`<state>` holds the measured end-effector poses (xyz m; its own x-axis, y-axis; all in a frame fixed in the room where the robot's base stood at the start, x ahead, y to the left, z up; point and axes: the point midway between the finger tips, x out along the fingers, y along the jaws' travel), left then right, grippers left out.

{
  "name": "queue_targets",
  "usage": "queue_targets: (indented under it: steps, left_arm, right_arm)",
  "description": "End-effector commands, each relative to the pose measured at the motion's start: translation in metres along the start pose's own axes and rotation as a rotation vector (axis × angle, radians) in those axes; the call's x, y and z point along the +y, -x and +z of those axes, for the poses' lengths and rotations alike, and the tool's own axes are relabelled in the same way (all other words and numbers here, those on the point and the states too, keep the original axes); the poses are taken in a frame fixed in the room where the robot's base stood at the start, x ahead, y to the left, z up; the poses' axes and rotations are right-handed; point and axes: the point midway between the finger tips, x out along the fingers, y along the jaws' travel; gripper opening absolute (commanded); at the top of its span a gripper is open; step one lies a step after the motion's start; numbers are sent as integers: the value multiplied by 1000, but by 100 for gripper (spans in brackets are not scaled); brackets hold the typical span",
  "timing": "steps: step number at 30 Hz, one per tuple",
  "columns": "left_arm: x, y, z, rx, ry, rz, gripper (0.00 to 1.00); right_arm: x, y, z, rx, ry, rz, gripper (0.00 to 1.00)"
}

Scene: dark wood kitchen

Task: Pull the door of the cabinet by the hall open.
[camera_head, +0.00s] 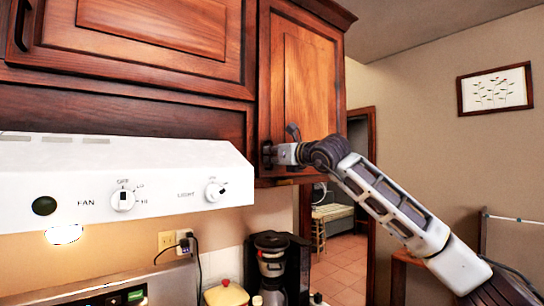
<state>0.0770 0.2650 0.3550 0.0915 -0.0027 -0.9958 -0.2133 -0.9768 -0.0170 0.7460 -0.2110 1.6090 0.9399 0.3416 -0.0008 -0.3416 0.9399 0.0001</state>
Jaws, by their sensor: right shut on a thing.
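The cabinet by the hall is the tall dark wood wall cabinet at the upper middle, next to the doorway. Its door (312,85) has a lighter inset panel and looks closed, with no gap that I can make out. My right gripper (270,154) is at the lower left edge of this door, shut on the door handle. The gripper covers most of the handle. My right arm reaches in from the lower right. My left gripper is not in view.
A white range hood (120,180) with knobs juts out at the left, below another wooden cabinet (150,35). A coffee maker (275,265) stands below the door. The hall doorway (340,250) opens at the right. A framed picture (495,89) hangs on the wall.

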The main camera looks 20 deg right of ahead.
Motion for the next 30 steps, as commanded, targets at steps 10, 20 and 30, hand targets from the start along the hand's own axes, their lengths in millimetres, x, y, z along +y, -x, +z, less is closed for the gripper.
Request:
queue_targets:
  steps: [10, 20, 30]
  left_arm:
    - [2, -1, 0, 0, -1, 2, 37]
    - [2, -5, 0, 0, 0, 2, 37]
    - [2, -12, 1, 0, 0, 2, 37]
  right_arm:
    - [-1, 3, 0, 0, -2, 4, 0]
    - [-4, 22, 0, -1, -2, 48, 0]
    - [-11, 62, -1, -1, -2, 142, 0]
